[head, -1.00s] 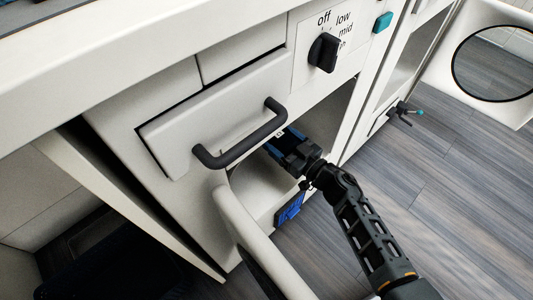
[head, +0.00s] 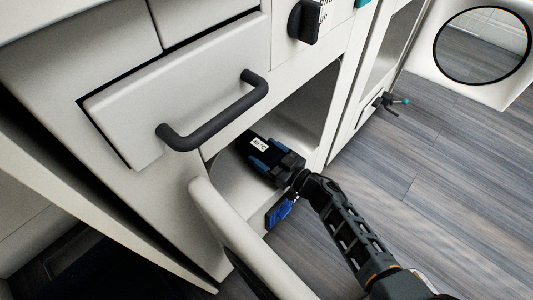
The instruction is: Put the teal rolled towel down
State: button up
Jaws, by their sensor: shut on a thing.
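I see no teal rolled towel.
The open white door (head: 238,232) stands in front and left of my gripper. A drawer with a black handle (head: 213,115) overhangs the compartment. A blue piece (head: 283,210) sits below the gripper. Grey wood floor (head: 450,170) lies clear at the right.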

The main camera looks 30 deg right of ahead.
jog(key=o, duration=1.1)
jog(key=shift+r, duration=0.1)
jog(key=shift+s+r+p, duration=0.15)
jog(key=shift+p, duration=0.2)
jog(key=p+v, duration=0.3)
jog(key=v, duration=0.8)
jog(key=shift+s, duration=0.3)
jog(key=shift+d, duration=0.15)
